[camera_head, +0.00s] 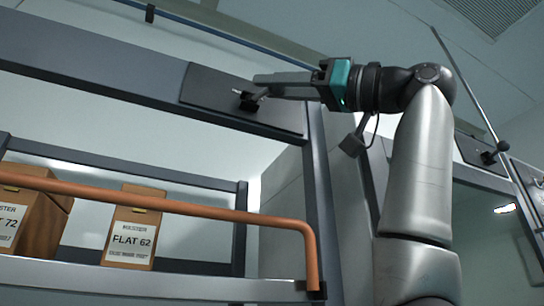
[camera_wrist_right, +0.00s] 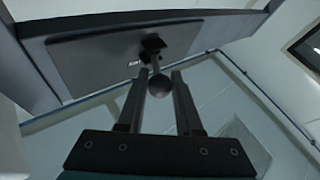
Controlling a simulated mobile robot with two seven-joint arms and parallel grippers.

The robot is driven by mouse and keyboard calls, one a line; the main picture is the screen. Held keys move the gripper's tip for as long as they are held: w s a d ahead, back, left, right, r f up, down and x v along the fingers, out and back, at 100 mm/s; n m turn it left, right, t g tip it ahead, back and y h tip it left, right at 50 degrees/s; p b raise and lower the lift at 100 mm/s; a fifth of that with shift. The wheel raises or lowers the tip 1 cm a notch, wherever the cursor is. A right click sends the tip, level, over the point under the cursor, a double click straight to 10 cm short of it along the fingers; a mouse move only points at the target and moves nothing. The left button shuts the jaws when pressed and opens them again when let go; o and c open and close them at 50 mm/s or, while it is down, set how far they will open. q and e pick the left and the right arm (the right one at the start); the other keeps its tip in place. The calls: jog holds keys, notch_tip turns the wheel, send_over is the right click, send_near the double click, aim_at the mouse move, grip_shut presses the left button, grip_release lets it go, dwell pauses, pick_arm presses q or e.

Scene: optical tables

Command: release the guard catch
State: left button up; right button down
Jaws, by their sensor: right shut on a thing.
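The guard catch (camera_head: 245,102) is a small black lever on a dark plate (camera_head: 212,90) fixed to the grey upper beam. In the right wrist view its round black knob (camera_wrist_right: 160,86) sits between my two fingers, with its mount on the plate (camera_wrist_right: 92,60) beyond. My right gripper (camera_head: 259,88) reaches in from the right and is shut on the knob; it also shows in the wrist view (camera_wrist_right: 159,92). The fingers hide part of the catch in the head view. My left gripper is not in view.
An orange rail (camera_head: 180,206) runs in front of a shelf with brown boxes, one labelled FLAT 62 (camera_head: 131,240). A grey upright post (camera_head: 321,200) stands below my right gripper. Another dark plate with a black knob (camera_head: 489,157) is at the far right.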

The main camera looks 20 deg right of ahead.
jog(key=shift+w+d+n+g+y, duration=0.15)
jog(key=shift+n+g+y, duration=0.25)
jog(key=shift+g+y, duration=0.2)
jog(key=c, duration=0.6)
grip_release()
jog(key=shift+s+d+f, duration=0.25)
jog(key=shift+s+d, duration=0.1)
jog(key=b+v, duration=0.4)
jog(key=v, duration=1)
jog(key=shift+s, duration=0.15)
